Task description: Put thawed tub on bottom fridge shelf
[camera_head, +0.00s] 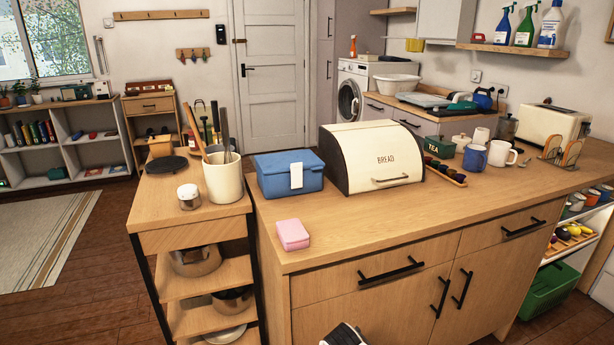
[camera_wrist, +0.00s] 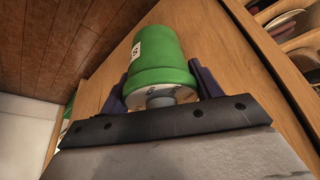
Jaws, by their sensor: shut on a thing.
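A green tub (camera_wrist: 160,55) with a white label shows in the wrist view. A letter shows on the label, but the rest of it is turned away. Its end nearest the camera shows a pale face with a small grey round part and dark marks. My gripper (camera_wrist: 162,72) has its dark fingers on both sides of the tub and is shut on it. The tub is not seen in the head view, where only a small black and white part of my arm shows at the bottom edge. No fridge or fridge shelf can be made out in either view.
A wooden counter (camera_head: 400,222) fills the middle, bearing a bread bin (camera_head: 350,165), a blue box (camera_head: 275,180) and a pink box (camera_head: 292,234). A green crate (camera_head: 548,290) is low at the right. Open wooden floor (camera_head: 95,270) lies at the left.

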